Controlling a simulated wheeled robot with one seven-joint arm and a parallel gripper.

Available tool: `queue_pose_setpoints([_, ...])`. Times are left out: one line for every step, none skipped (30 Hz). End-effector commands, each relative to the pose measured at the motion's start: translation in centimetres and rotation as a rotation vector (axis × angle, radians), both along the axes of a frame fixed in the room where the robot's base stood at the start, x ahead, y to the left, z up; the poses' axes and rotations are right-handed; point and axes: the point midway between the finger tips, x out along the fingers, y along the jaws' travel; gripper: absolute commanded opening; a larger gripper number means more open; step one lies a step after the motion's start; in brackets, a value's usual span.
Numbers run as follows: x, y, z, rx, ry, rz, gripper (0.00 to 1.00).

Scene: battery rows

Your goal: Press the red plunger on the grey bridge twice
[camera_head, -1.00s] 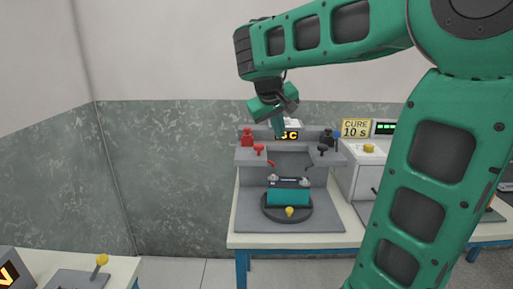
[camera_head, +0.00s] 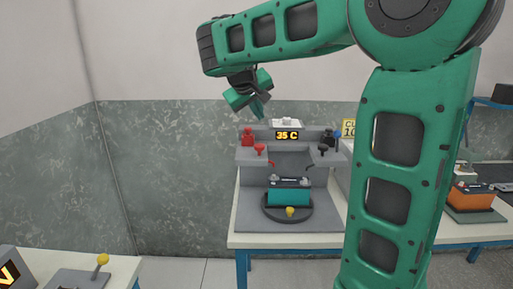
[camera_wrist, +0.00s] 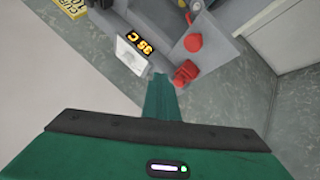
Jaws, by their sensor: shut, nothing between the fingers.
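The grey bridge (camera_head: 249,157) stands on a workbench around a teal battery (camera_head: 289,196). A red mushroom-shaped plunger (camera_head: 259,148) sits on the bridge's left front ledge. In the wrist view this plunger (camera_wrist: 193,42) shows as a round red cap. A red block-like piece (camera_head: 246,138) stands just behind and left of it, and also shows in the wrist view (camera_wrist: 186,73). My gripper (camera_head: 259,113) is shut and empty, above and behind the bridge's left end, apart from both red pieces. Its fingertips also show in the wrist view (camera_wrist: 160,82).
A display (camera_head: 287,135) reads 35 C on the bridge's back. The battery rests on a dark round plate with a yellow knob (camera_head: 290,211). An orange battery (camera_head: 471,197) stands farther right, past my arm.

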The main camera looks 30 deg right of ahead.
Motion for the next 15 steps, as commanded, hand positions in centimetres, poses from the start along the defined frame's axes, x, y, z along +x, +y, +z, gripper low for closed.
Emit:
queue_pose_setpoints([0.0,0.0,-0.7,-0.001,0.003,0.002,0.00])
queue_pose_setpoints([0.0,0.0,-1.1,0.000,0.003,0.002,0.00])
queue_pose_setpoints([-0.1,0.0,-1.6,0.001,0.003,0.001,0.00])
queue_pose_setpoints([-0.1,0.0,-2.0,-0.001,0.003,0.001,0.00])
queue_pose_setpoints([0.0,0.0,-2.4,-0.001,0.003,0.001,0.00])
queue_pose_setpoints([0.0,0.0,-2.9,0.000,0.003,0.000,0.00])
queue_pose_setpoints([0.0,0.0,-3.3,-0.001,0.003,0.001,0.00])
queue_pose_setpoints([0.0,0.0,-3.6,0.000,0.003,0.002,0.00])
queue_pose_setpoints([-0.1,0.0,-4.1,0.000,0.003,0.000,0.00])
queue_pose_setpoints([-0.1,0.0,-4.5,0.000,0.002,0.000,0.00])
queue_pose_setpoints([-0.1,-0.1,-4.8,0.000,0.003,0.000,0.00])
queue_pose_setpoints([-0.1,0.0,-5.2,0.000,0.003,0.000,0.00])
queue_pose_setpoints([-0.1,0.0,-5.5,0.001,0.002,0.000,0.00])
queue_pose_setpoints([0.0,0.0,-5.7,0.000,0.001,0.000,0.00])
queue_pose_setpoints([0.0,0.0,-6.0,0.000,0.001,0.001,0.00])
